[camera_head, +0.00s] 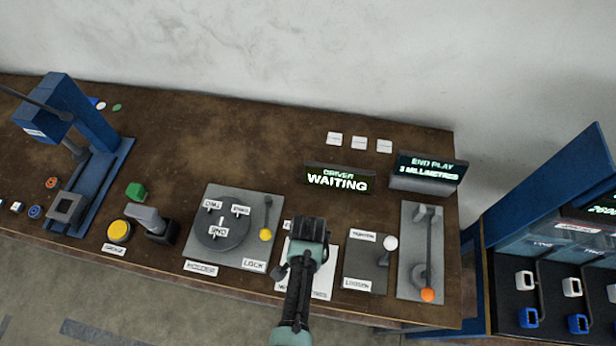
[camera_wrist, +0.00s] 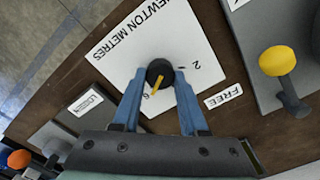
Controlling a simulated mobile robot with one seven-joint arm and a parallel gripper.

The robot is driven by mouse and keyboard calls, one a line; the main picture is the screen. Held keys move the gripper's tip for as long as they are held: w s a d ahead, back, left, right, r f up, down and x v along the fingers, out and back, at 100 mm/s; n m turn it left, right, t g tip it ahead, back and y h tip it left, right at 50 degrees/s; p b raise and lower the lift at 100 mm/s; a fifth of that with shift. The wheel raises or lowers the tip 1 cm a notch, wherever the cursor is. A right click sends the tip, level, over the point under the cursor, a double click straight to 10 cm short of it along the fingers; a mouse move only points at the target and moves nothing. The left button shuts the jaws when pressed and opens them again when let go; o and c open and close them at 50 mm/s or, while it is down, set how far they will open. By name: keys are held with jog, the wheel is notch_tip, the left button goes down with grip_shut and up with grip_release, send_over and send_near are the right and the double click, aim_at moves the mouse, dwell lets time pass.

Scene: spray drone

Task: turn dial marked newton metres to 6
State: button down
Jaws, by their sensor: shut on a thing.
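The black dial (camera_wrist: 157,67) sits on a white plate (camera_wrist: 118,62) printed NEWTON METRES. In the wrist view, its yellow pointer stripe runs toward the lower left, close to a partly hidden figure that looks like 6. A 2 is printed to the right of the dial. My gripper (camera_wrist: 158,79) has its blue fingers on either side of the dial, shut on it. In the head view, my gripper (camera_head: 307,232) covers the dial, and only parts of the white plate (camera_head: 322,280) show.
Right of the plate stand a white-knobbed lever (camera_head: 390,244) and an orange-knobbed lever (camera_head: 428,294). Left is a grey holder panel (camera_head: 199,248) with a yellow-knobbed lever (camera_head: 265,234). Behind, a screen (camera_head: 339,180) reads DRIVER WAITING.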

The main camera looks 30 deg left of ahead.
dwell(0.4)
jog(key=shift+c, duration=2.2)
grip_release()
notch_tip(320, 180, up, 13)
jog(key=shift+b, duration=0.4)
